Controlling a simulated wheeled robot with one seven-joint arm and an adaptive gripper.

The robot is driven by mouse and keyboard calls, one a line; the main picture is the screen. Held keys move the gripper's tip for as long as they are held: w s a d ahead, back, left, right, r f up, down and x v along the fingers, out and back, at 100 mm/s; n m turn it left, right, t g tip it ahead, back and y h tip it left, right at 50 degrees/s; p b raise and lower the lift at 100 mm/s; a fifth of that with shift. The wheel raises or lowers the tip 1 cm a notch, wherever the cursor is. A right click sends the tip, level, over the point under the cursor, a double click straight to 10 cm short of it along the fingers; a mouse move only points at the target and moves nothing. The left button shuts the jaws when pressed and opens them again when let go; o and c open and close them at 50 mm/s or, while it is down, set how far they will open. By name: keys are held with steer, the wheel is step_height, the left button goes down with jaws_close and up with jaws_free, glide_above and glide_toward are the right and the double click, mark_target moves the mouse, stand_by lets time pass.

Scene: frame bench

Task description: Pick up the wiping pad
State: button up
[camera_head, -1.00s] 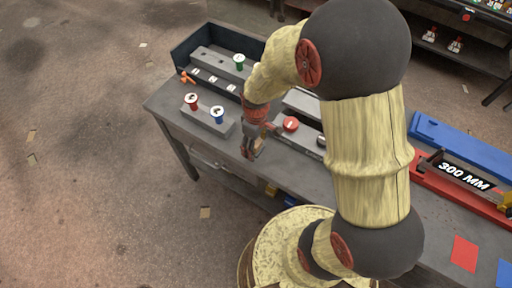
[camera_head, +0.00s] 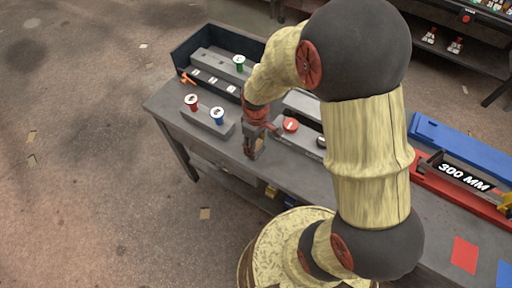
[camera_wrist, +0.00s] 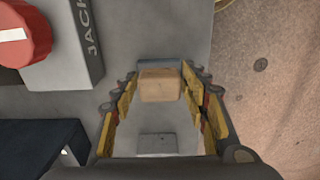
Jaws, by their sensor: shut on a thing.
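The wiping pad (camera_wrist: 160,86) is a small tan block with a blue-grey strip along its far edge. In the wrist view it sits between the fingertips of my gripper (camera_wrist: 160,80), with one finger on each side. My gripper is shut on it. In the head view my gripper (camera_head: 253,149) is at the near edge of the grey bench (camera_head: 165,101), and a bit of tan pad (camera_head: 259,145) shows between the fingers. Whether the pad touches the bench top is hard to tell.
A red button (camera_head: 290,125) on a grey housing is close to the right of my gripper. A grey block with a red-topped knob (camera_head: 192,100) and a blue knob (camera_head: 217,114) stands left. A dark tray (camera_head: 183,58) is behind. The bench's front edge is close.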

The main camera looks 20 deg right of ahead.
steer(key=shift+r, duration=0.1)
steer(key=shift+r+p, duration=0.3)
steer(key=shift+r, duration=0.3)
steer(key=shift+s+r+p, duration=0.7)
steer(key=shift+s+r, duration=1.25)
steer(key=shift+s, duration=0.4)
steer(key=shift+s+r+p, duration=0.75)
steer(key=shift+s+r, duration=1.15)
steer(key=shift+s, duration=0.45)
steer(key=shift+s+r+p, duration=0.7)
steer(key=shift+s+r, duration=1.25)
steer(key=shift+s, duration=0.4)
steer(key=o, duration=0.7)
steer(key=shift+c, duration=0.2)
steer(key=c, duration=0.4)
